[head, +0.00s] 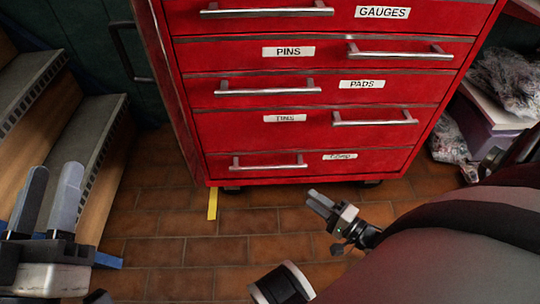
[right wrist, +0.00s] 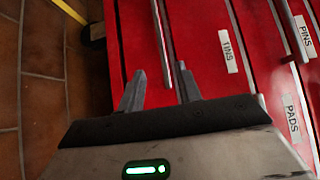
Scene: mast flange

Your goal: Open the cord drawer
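The cord drawer (head: 222,168) is the bottom drawer of the red cabinet and is shut flush. Its silver bar handle (head: 268,162) is on its left half, and its small, hard-to-read label (head: 340,156) is on the right. In the right wrist view the handle (right wrist: 162,35) runs up beyond the fingers. My right gripper (head: 314,198) is low in front of this drawer, right of the handle in the head view. Its fingers (right wrist: 160,86) are open and empty, apart from the handle. My left gripper (head: 52,190) is open and empty at the far left, away from the cabinet.
Other shut drawers, labelled GAUGES, PINS (head: 288,51), PADS (head: 362,84) and TINS (head: 285,118), stack above. Wooden steps (head: 75,150) stand left. A yellow floor strip (head: 212,204) lies by the cabinet. A purple box (head: 490,125) and wrapped bundles are right. Tiled floor ahead is clear.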

